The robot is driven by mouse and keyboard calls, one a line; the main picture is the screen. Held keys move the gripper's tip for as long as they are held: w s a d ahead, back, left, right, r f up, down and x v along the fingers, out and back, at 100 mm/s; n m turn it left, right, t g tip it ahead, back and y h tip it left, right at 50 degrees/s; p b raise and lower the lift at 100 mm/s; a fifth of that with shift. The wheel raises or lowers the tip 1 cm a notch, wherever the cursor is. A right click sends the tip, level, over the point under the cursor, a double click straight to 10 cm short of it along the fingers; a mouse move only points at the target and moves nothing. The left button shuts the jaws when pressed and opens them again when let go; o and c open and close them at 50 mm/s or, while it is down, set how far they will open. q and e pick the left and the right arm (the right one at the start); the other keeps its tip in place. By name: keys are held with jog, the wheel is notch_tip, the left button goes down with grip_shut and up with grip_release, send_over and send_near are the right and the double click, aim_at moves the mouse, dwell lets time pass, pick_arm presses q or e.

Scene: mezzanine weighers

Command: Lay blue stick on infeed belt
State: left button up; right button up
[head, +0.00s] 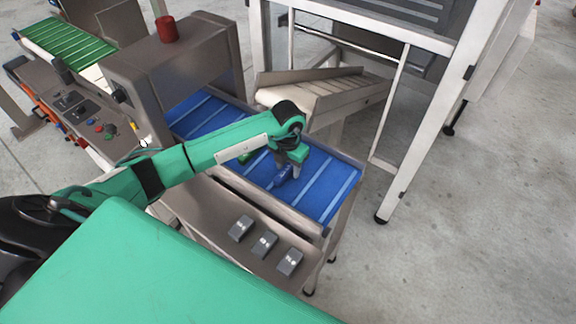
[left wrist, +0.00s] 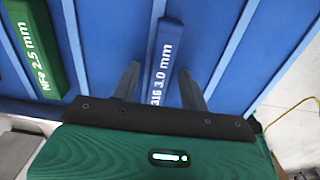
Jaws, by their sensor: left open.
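The blue stick (left wrist: 165,48), marked 316 3.0 mm, appears to lie on the blue ribbed infeed belt (head: 333,185). In the head view the blue stick (head: 283,174) shows just below my left gripper (head: 290,172). In the left wrist view my left gripper (left wrist: 160,70) is open, with one finger on each side of the stick's near part. I cannot tell whether either finger touches it. The stick's near end is hidden by the gripper body. My right gripper is in neither view.
A green stick (left wrist: 36,45), marked NFe 2.5 mm, lies on the belt to the left. A grey detector housing (head: 165,70) spans the belt's far end. Three grey blocks (head: 264,245) sit on the front ledge. A white-framed machine (head: 385,110) stands to the right.

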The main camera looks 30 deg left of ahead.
aim_at(288, 168)
pick_arm(q)
jog(key=shift+r, duration=0.35)
notch_tip(288, 168, up, 3)
jog(key=shift+b, duration=0.35)
notch_tip(288, 168, up, 9)
jog(key=b, duration=0.1)
jog(key=shift+f, duration=0.2)
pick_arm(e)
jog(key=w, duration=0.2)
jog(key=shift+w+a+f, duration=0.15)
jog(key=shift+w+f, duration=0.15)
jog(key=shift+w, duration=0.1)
